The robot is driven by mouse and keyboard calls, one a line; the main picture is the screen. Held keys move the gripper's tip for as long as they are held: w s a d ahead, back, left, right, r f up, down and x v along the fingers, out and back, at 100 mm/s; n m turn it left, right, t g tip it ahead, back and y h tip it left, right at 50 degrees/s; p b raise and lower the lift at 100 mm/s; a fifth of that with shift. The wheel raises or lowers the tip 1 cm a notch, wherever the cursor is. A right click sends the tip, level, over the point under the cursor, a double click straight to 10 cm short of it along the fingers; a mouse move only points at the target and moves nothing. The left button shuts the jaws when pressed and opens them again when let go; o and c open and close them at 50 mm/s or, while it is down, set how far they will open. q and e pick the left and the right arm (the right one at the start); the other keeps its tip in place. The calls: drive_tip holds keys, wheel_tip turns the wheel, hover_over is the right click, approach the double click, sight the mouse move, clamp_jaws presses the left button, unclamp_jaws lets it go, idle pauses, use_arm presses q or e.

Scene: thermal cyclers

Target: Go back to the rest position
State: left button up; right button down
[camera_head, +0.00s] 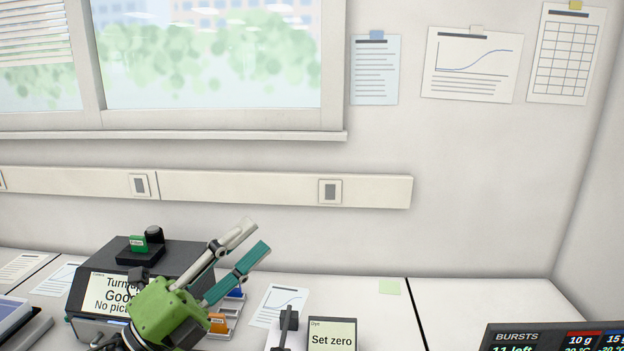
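My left gripper (252,239) shows at the lower left, with a green body and two fingers, one pale grey and one teal. The fingers point up and to the right, with a gap between them and nothing held. The gripper is in front of a dark box-shaped device (185,257) and hides part of its screen, which shows partly covered text. My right gripper is not in view.
A small device with a "Set zero" screen (332,339) stands at the bottom centre. A dark display panel (540,338) is at the lower right. Papers lie on the pale bench (450,300), which is mostly clear right of centre. A wall with a window stands behind.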

use_arm(q)
drive_tip(key=w+a+f+n+t+y, duration=0.1)
drive_tip(key=a+f+n+y, duration=0.6)
drive_tip(key=f+n+y, duration=0.3)
drive_tip(key=a+f+n+t+y, duration=0.1)
drive_tip(key=a+f+n+y, duration=0.6)
drive_tip(key=f+n, duration=0.45)
drive_tip(key=s+d+f+n+g, duration=0.2)
drive_tip(key=s+f+n+g, duration=0.35)
drive_tip(key=s+f, duration=0.7)
drive_tip(key=s+d+f+n+g, duration=0.2)
drive_tip(key=s+f+g, duration=0.6)
drive_tip(key=s+f, duration=0.5)
wheel_tip(320, 180, down, 35)
drive_tip(key=s+g+b, duration=0.2)
drive_tip(key=s+b, duration=0.1)
drive_tip(key=b, duration=0.9)
drive_tip(key=s+a+f+b, duration=0.1)
drive_tip(key=s+f+b, duration=0.4)
drive_tip(key=f, duration=0.8)
drive_tip(key=s+a+f+m+b, duration=0.1)
drive_tip(key=s+f+b, duration=0.4)
drive_tip(key=s+f, duration=0.6)
wheel_tip(320, 180, down, 3)
drive_tip(key=shift+s+a+r+g+y, duration=0.1)
drive_tip(key=shift+s+a+g+y, duration=0.25)
drive_tip(key=shift+a, duration=0.45)
